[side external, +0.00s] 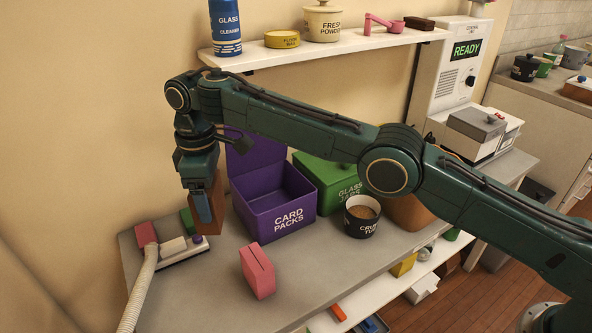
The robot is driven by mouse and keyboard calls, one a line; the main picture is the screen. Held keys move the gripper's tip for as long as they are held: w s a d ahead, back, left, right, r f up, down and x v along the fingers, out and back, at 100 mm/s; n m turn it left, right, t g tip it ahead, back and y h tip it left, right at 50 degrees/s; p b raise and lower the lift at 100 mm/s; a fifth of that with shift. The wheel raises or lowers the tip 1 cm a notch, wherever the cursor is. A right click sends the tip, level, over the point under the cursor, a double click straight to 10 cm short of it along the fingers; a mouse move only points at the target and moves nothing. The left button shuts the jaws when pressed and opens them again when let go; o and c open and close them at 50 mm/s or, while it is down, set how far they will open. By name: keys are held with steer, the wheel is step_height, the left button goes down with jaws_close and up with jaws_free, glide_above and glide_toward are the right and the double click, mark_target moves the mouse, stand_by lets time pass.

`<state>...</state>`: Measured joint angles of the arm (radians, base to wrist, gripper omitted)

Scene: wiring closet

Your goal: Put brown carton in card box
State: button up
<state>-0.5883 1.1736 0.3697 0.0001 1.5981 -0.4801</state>
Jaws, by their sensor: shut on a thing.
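The brown carton (217,207) is held upright in my gripper (203,208), to the left of the card box. My gripper points down and is shut on the carton, and one blue finger shows against its near face. The carton appears to be above the left part of the counter; its exact height is hard to tell. The card box (283,220) is purple, labelled CARD PACKS, and stands open with its lid raised at the back. The visible part of its inside looks empty; my arm hides part of its lid.
A pink box (257,271) stands in front of the card box. A vacuum-like head with a hose (147,280) lies at left. A green box (322,180) and a dark tub (361,222) stand to the right. A shelf (330,49) with containers is above.

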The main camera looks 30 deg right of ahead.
steer(key=w+d+m, duration=0.5)
steer(key=d+m, duration=0.1)
steer(key=d, duration=0.4)
steer(key=m, duration=0.6)
glide_above(284, 207)
steer(key=w+d, duration=0.2)
steer(key=w, duration=0.1)
steer(key=shift+s+a+f, duration=0.1)
steer(key=shift+a+f, duration=0.2)
steer(key=shift+f, duration=0.1)
steer(key=shift+f, duration=0.15)
steer(key=shift+f, duration=8.55)
steer(key=shift+f, duration=0.4)
steer(key=o, duration=1)
steer(key=shift+r, duration=0.1)
